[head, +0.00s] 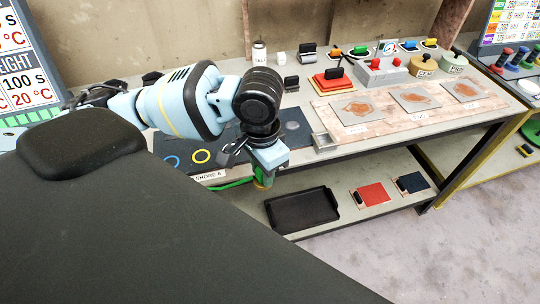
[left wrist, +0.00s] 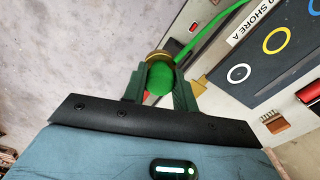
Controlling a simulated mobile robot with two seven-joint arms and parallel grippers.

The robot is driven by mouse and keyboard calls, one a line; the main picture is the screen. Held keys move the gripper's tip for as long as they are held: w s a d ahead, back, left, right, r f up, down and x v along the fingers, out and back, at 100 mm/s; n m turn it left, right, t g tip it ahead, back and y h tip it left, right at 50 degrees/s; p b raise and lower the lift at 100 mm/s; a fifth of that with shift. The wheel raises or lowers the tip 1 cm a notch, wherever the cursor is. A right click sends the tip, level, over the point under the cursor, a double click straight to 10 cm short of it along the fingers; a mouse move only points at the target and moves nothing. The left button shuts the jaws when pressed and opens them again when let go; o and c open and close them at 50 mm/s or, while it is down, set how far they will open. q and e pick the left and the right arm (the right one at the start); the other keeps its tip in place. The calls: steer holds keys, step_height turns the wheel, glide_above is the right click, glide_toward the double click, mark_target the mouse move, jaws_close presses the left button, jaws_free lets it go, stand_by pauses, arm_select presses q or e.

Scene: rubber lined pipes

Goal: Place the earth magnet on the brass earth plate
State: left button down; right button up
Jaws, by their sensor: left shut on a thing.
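My left gripper (head: 262,180) hangs just in front of the bench's front edge in the head view. In the left wrist view its dark green fingers (left wrist: 160,82) are shut on the earth magnet (left wrist: 159,78), a green rounded body with a brass-coloured rim at its far end. The magnet shows only partly under the gripper in the head view. A green cable (left wrist: 212,32) runs from it toward the bench. A small brass-coloured piece (left wrist: 200,86) shows beside the right finger; I cannot tell whether it is the earth plate or touches the magnet. My right gripper is out of view.
The bench top holds a dark mat with coloured rings (head: 201,156), a red-based device (head: 333,80) and grey plates with orange patches (head: 411,97). The lower shelf holds a black tray (head: 301,210) and a red pad (head: 373,196). The floor in front is clear.

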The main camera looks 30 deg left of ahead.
arm_select(q)
steer(key=s+a+f+m, duration=0.2)
steer(key=s+a+m, duration=0.2)
steer(key=m, duration=0.9)
steer(key=shift+a, duration=0.4)
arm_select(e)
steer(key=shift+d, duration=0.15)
